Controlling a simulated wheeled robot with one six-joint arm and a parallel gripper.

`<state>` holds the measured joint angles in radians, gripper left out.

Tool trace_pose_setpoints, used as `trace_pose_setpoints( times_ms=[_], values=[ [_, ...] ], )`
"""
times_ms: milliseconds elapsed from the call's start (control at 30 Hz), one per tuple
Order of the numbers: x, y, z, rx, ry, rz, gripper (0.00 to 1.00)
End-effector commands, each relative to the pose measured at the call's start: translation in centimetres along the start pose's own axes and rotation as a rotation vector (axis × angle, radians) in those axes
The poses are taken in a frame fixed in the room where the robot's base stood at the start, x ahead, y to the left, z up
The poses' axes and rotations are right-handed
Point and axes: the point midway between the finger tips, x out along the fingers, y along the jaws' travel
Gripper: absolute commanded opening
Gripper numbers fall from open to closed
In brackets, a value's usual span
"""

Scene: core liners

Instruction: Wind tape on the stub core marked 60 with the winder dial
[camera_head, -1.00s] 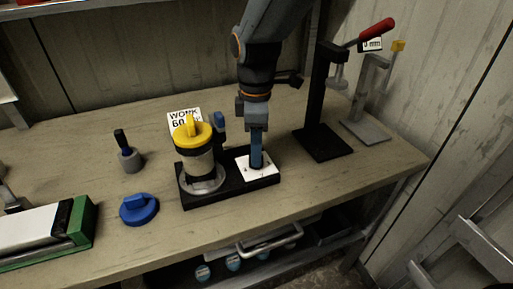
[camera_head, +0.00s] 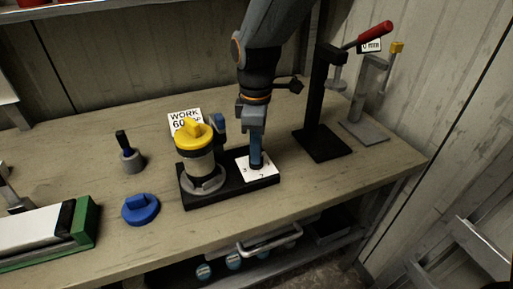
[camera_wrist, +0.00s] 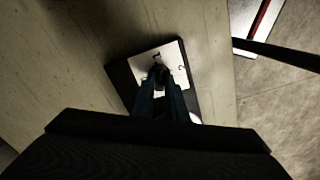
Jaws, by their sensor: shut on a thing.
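The winder is a black base (camera_head: 228,196) on the bench. On its left part a grey and black core (camera_head: 198,165) stands upright under a yellow cap (camera_head: 192,135). On its right part is a white numbered dial plate (camera_head: 262,176), also in the wrist view (camera_wrist: 176,54). My gripper (camera_head: 256,162) points down over the plate's middle, its fingers (camera_wrist: 161,82) shut on the dial's small dark knob, which they mostly hide. A white card (camera_head: 184,121) behind the core reads "WORK 60"; the rest is hidden.
A blue capped piece (camera_head: 140,208) and a grey cup with a dark handle (camera_head: 130,158) stand left. A green-ended block (camera_head: 85,222) lies far left.

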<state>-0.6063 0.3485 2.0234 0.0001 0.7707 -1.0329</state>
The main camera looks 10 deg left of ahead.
Motion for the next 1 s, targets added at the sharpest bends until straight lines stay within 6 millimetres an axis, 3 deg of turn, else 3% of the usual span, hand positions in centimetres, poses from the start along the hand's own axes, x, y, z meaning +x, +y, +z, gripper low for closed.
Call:
trace_pose_setpoints(
  times_ms=[600,1000],
  values=[
    [-0.28,0.06,-0.02,0.505,0.002,0.002,0.0],
    [-0.2,0.16,-0.06,0.691,0.004,0.003,0.0]
  ],
)
